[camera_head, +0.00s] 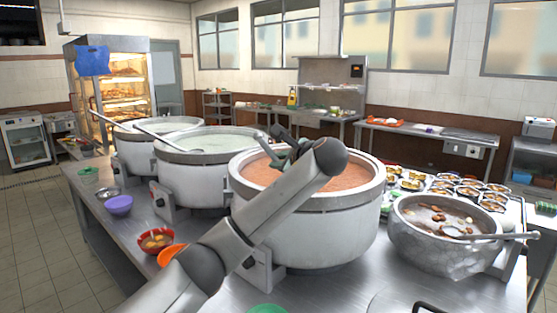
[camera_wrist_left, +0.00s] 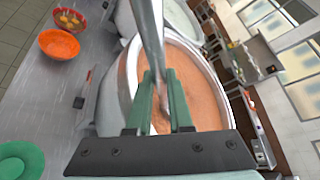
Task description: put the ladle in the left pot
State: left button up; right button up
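My left gripper (camera_head: 286,150) is over the near large pot (camera_head: 310,228), which holds reddish-brown congee. In the left wrist view its green fingertips (camera_wrist_left: 161,88) close on both sides of a metal ladle handle (camera_wrist_left: 150,35). In the head view, part of this ladle (camera_head: 265,146) shows beside the gripper; its bowl is hidden. The leftmost pot (camera_head: 137,153) stands farthest back, with a ladle (camera_head: 107,113) leaning in it. The middle pot (camera_head: 188,183) holds pale green congee and another ladle (camera_head: 162,137). My right gripper is not in view.
A silver pot (camera_head: 432,252) with a ladle stands at right, in front of trays of small bowls (camera_head: 465,190). A purple bowl (camera_head: 118,205), a red bowl (camera_head: 156,240) and an orange bowl (camera_head: 172,254) line the left counter edge. My forearm crosses in front of the near pot.

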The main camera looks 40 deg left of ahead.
pick_arm(q)
jog(key=o, duration=0.5)
jog(key=shift+o, duration=0.2)
jog(key=v, duration=1.2)
jog(key=shift+s+d, duration=0.2)
